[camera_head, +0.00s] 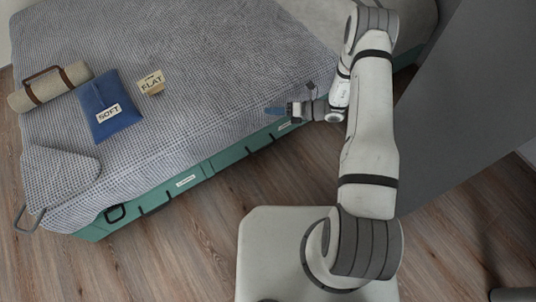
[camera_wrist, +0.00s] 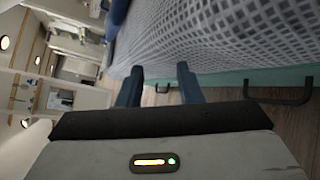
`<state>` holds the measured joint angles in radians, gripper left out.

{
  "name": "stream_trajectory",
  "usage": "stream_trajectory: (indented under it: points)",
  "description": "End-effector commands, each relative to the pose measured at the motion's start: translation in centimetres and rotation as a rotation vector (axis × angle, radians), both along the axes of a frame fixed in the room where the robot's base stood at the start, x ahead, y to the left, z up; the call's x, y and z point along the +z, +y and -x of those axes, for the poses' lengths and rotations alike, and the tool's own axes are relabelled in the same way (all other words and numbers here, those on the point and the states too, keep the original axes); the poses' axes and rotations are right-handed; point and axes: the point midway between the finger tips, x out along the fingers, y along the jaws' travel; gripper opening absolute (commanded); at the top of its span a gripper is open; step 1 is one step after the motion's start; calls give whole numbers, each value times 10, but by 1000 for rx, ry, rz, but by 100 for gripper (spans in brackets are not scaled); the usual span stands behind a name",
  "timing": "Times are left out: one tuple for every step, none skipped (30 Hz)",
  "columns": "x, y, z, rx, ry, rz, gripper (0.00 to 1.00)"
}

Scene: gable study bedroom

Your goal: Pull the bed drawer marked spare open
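The bed's teal drawer fronts (camera_head: 160,192) run along its near long side. One small white label (camera_head: 186,181) shows on the front, and another label (camera_head: 285,126) shows farther right near my gripper; both are too small to read, so I cannot tell which drawer is marked spare. My gripper (camera_head: 272,111) is at the bed's near edge, above the right-hand drawer front. In the wrist view, its two blue fingers (camera_wrist: 158,72) stand apart with nothing between them. A dark bar handle (camera_wrist: 282,96) is to the right of the fingers, clear of them.
The bed's grey woven cover (camera_head: 200,70) hangs over the edge above the drawers. A grey panel (camera_head: 475,90) stands at right. Wooden floor (camera_head: 190,240) is clear before the drawers.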

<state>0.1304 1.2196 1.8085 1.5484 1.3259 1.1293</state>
Motion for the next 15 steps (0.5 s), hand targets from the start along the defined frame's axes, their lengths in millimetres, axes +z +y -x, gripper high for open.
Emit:
stream_trajectory:
  points:
    - [-52,-2,2,-70,83,-35,33]
    - [-72,-3,1,-113,127,-55,33]
    - [-99,-5,2,-167,186,-83,33]
    - [-119,-7,3,-208,229,-103,33]
    - [-138,-8,4,-248,269,-122,33]
    - [-162,-11,6,-299,319,-148,33]
    - [-179,-13,9,-335,355,-165,33]
    - [-195,-14,11,-368,387,-181,33]
    - [-214,-17,14,-409,425,-202,33]
    - [-226,-18,17,-437,452,-215,33]
    - [-237,-20,19,-461,474,-227,33]
    - [-250,-21,22,-490,500,-243,33]
    - [-258,-22,24,-507,517,-252,33]
    - [-264,-23,26,-522,530,-260,33]
    - [-271,-24,28,-538,545,-268,33]
